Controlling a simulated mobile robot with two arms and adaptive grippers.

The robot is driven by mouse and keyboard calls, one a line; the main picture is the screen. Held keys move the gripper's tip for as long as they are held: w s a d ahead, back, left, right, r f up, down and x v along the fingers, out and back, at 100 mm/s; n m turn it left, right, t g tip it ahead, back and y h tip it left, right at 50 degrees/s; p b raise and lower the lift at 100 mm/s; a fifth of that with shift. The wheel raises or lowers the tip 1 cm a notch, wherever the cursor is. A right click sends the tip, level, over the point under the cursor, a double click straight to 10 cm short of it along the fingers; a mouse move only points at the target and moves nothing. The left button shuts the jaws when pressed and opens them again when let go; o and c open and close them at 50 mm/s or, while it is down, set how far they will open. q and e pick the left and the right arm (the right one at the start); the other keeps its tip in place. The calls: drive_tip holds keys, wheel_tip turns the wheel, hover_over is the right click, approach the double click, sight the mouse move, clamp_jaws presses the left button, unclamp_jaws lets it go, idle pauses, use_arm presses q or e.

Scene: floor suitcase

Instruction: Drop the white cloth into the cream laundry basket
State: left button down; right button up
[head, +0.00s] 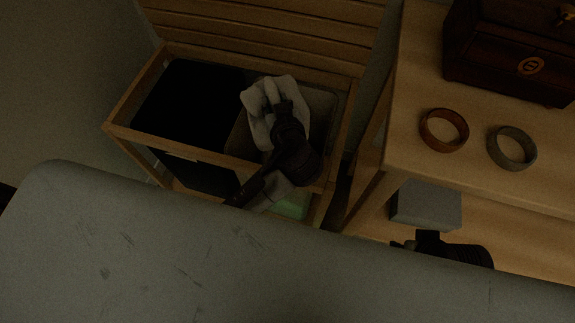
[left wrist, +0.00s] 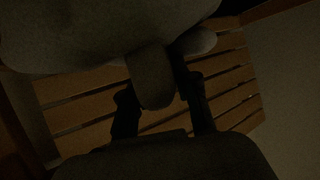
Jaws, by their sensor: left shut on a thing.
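The white cloth (head: 256,103) is bunched in my left gripper (head: 275,104), which is shut on it. In the head view, cloth and gripper are over the cream laundry basket (head: 322,104), the right-hand compartment of a wooden hamper. I cannot tell whether the cloth touches the basket. My arm hides part of the basket. In the left wrist view the cloth (left wrist: 100,30) is a large, dim, pale mass at the top, around the fingers (left wrist: 160,110). My right gripper (head: 418,242) is at the lower right, below a grey box; its fingers are unclear.
The hamper's slatted wooden lid (head: 265,30) stands open behind. A black bin (head: 195,105) fills its left side. At right, a wooden table (head: 415,80) holds a brown ring (head: 427,132), a grey ring (head: 495,150) and a dark chest (head: 500,60). The grey box (head: 425,207) is below the tabletop.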

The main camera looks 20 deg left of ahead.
use_arm(q)
drive_tip(key=shift+f, duration=0.15)
drive_tip(key=c, duration=0.8)
unclamp_jaws()
drive_tip(key=shift+o, duration=0.2)
drive_tip(key=v, duration=1.2)
drive_tip(key=shift+f, duration=0.15)
